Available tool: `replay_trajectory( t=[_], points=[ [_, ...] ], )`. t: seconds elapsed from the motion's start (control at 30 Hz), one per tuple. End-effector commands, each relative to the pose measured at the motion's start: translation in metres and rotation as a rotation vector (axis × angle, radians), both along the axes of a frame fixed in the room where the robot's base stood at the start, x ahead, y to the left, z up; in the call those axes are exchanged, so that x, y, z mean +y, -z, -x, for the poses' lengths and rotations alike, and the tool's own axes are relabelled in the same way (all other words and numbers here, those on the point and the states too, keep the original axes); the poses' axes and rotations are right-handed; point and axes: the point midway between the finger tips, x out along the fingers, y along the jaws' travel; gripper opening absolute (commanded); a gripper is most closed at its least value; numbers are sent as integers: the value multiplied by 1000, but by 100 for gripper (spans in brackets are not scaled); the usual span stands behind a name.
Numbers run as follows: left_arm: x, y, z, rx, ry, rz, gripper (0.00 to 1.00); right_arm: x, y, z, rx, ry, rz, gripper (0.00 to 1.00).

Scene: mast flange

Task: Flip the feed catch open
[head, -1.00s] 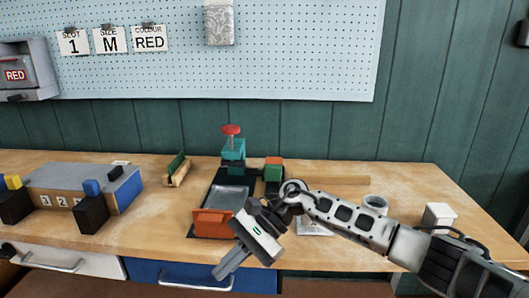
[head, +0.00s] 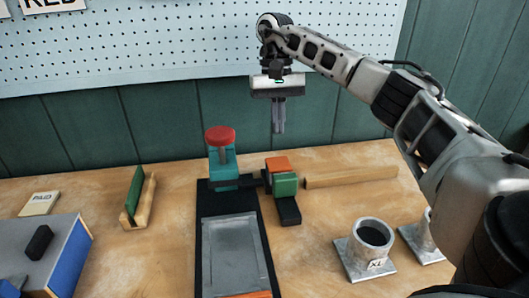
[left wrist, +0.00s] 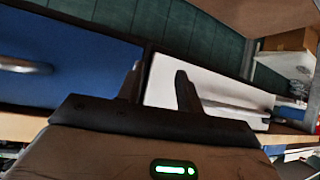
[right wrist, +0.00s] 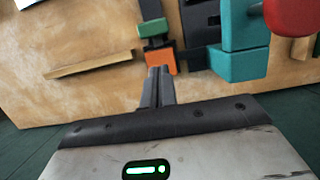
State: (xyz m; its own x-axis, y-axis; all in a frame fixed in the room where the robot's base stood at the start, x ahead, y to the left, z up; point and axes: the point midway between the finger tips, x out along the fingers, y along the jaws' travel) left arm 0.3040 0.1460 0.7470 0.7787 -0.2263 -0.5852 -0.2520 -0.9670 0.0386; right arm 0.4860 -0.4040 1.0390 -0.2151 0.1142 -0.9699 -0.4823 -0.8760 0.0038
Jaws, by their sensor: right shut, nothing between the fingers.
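A small orange-and-green block piece (head: 281,177), which looks like the feed catch, stands on a black base beside the teal press (head: 224,170) with its red knob (head: 220,136). A dark bar runs between press and block. The piece also shows in the right wrist view (right wrist: 160,60), just beyond the fingertips. My right gripper (head: 278,130) is shut and empty, pointing down above the block and apart from it in the head view. My left gripper (left wrist: 158,82) is open and empty, seen only in its wrist view in front of blue and white drawers.
A grey plate (head: 235,255) lies on the black bed in front of the press. A wooden strip (head: 350,176) lies right of the block. A metal flanged cup (head: 371,250) stands at front right. A green-and-wood holder (head: 138,200) and a blue-sided box (head: 70,255) stand left.

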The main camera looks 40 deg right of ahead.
Motion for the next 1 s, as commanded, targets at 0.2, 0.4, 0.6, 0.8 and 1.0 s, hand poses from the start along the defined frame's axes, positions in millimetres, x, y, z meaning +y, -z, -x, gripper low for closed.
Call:
replay_trajectory(
  t=[0.2,0.4,0.6,0.8,1.0],
  points=[
    [-1,8,9,27,2,-1,36,1,2,0,0,0,-2,0],
    [-2,16,8,23,1,8,36,4,23,4,3,-2,-3,0],
    [-3,8,3,0,-1,22,36,8,57,13,3,-1,-3,0],
    [-3,2,1,-5,-1,20,36,12,84,19,2,0,-2,0],
    [-3,5,2,1,0,16,36,13,97,21,0,0,-2,0]
  ],
)
